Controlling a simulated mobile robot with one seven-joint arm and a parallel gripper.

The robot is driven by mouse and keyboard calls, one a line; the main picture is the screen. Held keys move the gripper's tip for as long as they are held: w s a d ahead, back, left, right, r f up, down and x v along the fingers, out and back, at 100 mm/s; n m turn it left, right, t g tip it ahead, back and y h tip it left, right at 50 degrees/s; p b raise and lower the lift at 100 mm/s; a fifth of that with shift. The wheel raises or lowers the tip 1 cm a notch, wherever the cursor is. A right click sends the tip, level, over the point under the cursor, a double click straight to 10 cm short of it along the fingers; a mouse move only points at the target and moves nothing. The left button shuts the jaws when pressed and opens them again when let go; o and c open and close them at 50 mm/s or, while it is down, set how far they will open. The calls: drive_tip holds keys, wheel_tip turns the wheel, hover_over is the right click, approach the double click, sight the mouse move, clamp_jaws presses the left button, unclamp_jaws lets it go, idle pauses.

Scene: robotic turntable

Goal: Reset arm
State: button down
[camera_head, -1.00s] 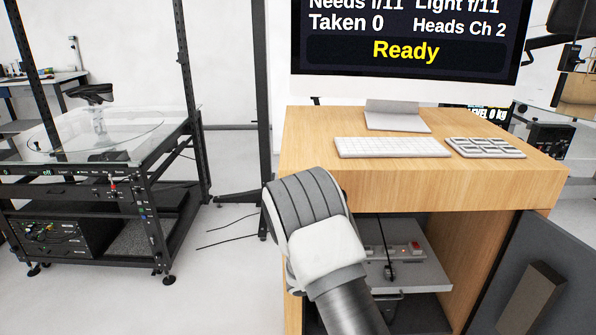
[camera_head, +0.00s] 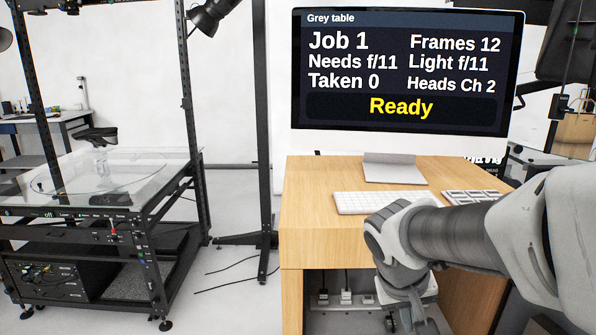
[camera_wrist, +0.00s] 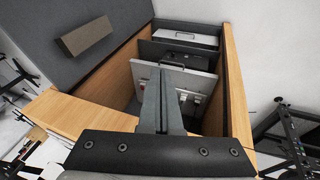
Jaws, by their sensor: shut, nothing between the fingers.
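My gripper (camera_wrist: 162,100) is shut and empty in the wrist view, its two fingers together, pointing toward the open wooden cabinet. In the head view my arm reaches in from the right and its wrist bends down in front of the wooden desk (camera_head: 306,190). The fingertips are not clearly visible there.
A monitor (camera_head: 404,75) reading "Ready" stands on the desk with a keyboard (camera_head: 375,201) and a numeric pad (camera_head: 470,197), partly hidden by my arm. A glass-topped turntable (camera_head: 108,172) in a black frame stands at left. The cabinet's grey door (camera_wrist: 60,30) is open.

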drive_tip(key=s+a+r+t+y+p, duration=0.2)
drive_tip(key=s+a+r+y, duration=0.1)
drive_tip(key=s+r, duration=0.5)
drive_tip(key=s+a, duration=0.1)
drive_tip(key=s, duration=0.2)
drive_tip(key=shift+s+a+n+t+y, duration=0.15)
drive_tip(key=shift+a+n+t+y, duration=0.15)
drive_tip(key=shift+a+t, duration=0.1)
drive_tip(key=shift+s+d, duration=0.1)
